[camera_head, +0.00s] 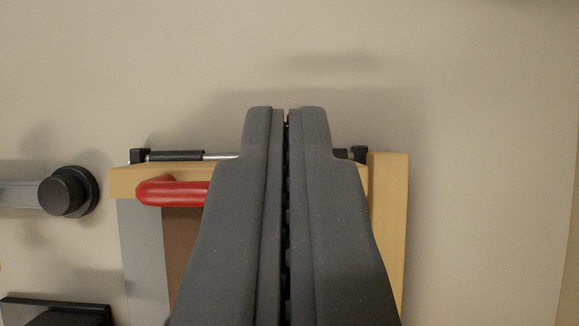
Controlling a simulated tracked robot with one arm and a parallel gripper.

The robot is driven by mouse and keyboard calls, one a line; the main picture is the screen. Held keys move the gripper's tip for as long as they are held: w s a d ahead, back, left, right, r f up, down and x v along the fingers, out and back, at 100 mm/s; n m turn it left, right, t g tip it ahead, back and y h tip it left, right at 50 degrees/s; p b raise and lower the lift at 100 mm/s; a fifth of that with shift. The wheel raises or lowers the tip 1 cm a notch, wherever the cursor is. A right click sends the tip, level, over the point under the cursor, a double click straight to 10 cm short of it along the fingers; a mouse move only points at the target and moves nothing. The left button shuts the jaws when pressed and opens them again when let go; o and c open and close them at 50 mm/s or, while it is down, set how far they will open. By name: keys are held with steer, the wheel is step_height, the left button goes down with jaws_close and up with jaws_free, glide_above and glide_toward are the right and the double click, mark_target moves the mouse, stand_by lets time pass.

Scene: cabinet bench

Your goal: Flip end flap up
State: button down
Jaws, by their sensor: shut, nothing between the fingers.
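My gripper (286,112) is shut and empty, its two dark grey fingers side by side, pointing up the picture. It covers the middle of a light wooden panel (388,230) with a grey strip (143,250) and a brown area (183,240); I take this for the end flap but cannot be sure. A red handle (172,191) shows on the panel, left of the fingers, its right part hidden. A hinge rod (218,156) runs along the panel's top edge between black end blocks. I cannot tell whether the fingers touch the panel.
A black round knob (67,191) on a grey bar (17,195) stands at the left. A black box-like part (55,312) is at the lower left. The plain beige surface (480,130) above and to the right is clear.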

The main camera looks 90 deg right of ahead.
steer(key=d+r+p, duration=0.1)
steer(key=d+r, duration=0.3)
steer(key=d, duration=0.2)
steer(key=shift+d+r+p, duration=0.15)
steer(key=shift+r+p, duration=0.15)
steer(key=shift+p, duration=0.05)
steer(key=shift+s, duration=0.1)
